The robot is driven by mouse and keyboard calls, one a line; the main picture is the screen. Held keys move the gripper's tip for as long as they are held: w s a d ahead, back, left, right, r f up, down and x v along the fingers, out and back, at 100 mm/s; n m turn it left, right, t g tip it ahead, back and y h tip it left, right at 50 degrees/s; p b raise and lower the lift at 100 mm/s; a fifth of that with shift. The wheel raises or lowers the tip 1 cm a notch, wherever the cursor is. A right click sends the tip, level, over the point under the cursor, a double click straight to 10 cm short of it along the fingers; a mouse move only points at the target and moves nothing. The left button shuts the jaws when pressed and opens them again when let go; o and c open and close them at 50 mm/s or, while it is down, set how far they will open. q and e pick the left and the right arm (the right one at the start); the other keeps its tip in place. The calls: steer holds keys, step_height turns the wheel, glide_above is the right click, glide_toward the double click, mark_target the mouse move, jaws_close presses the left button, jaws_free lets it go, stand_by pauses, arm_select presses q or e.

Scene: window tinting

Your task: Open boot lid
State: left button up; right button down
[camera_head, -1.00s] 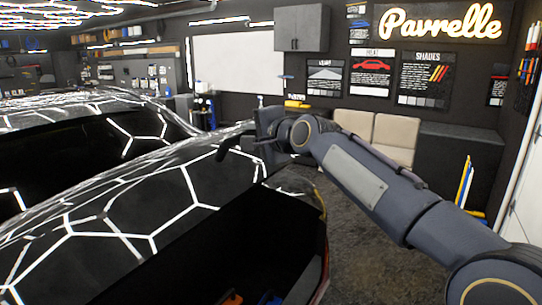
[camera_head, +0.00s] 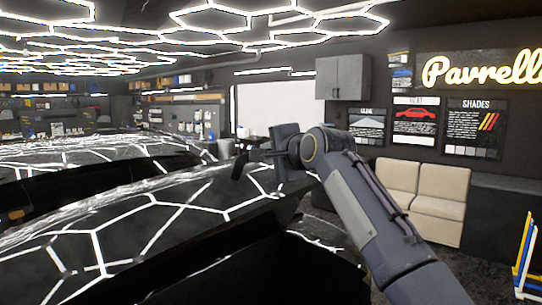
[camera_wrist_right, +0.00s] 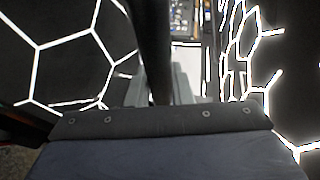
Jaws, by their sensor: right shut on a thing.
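The black car's boot lid (camera_head: 150,225), with white hexagon reflections, slopes across the left and middle of the head view. It stands raised over a dark boot opening (camera_head: 265,265). My right gripper (camera_head: 250,160) is at the lid's far right edge. My left gripper is not in view.
Blue and yellow racks (camera_head: 524,255) are at the far right. The car roof (camera_head: 90,150) is at left. Floor shows little beside the car.

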steer(key=shift+d+r, duration=0.1)
steer(key=shift+r, duration=0.05)
steer(key=c, duration=1.3)
jaws_free()
steer(key=b+v, duration=0.3)
steer(key=v, duration=0.5)
steer(key=shift+b, duration=0.3)
